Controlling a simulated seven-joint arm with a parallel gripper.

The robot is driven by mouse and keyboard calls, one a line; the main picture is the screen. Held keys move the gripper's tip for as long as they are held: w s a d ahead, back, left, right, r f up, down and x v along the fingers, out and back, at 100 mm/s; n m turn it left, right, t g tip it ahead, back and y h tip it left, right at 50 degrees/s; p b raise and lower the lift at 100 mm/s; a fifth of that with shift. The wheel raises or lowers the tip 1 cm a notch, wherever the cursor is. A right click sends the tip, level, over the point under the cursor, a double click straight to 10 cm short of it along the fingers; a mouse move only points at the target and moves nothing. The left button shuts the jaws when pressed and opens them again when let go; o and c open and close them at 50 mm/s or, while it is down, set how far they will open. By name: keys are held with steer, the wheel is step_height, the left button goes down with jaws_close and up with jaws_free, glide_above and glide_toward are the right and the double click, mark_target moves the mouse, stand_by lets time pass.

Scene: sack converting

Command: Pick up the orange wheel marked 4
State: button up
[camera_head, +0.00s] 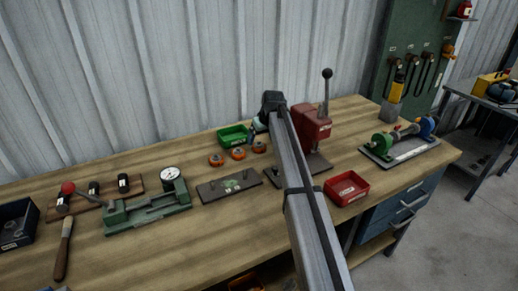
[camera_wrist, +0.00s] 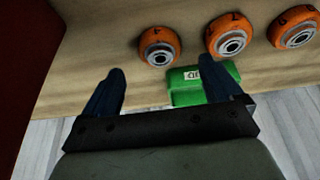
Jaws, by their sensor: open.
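Three orange wheels with grey hubs lie in a row on the wooden bench. In the wrist view they are the left wheel (camera_wrist: 158,46), the middle wheel (camera_wrist: 230,36) and the right wheel (camera_wrist: 296,30). The dark mark on the left wheel looks like a 4, but the marks are too small to be sure. In the head view the row shows as wheels at left (camera_head: 216,160), middle (camera_head: 238,154) and right (camera_head: 259,147). My gripper (camera_wrist: 168,75) is open and empty, with blue fingers spread apart. The left wheel appears beyond the fingertips, between their lines.
A green bin (camera_head: 233,136) stands behind the wheels, and shows between my fingers in the wrist view (camera_wrist: 190,96). A red press (camera_head: 310,130) stands right of the wheels. A dark plate (camera_head: 229,187) lies in front. A red tray (camera_head: 346,188) is at the front right.

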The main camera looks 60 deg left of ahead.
mark_target(259, 144)
steer(key=shift+x, duration=2.4)
steer(key=shift+a+r, duration=0.1)
steer(key=shift+a, duration=0.05)
steer(key=shift+c, duration=0.3)
steer(key=c, duration=1.2)
steer(key=shift+r, duration=0.1)
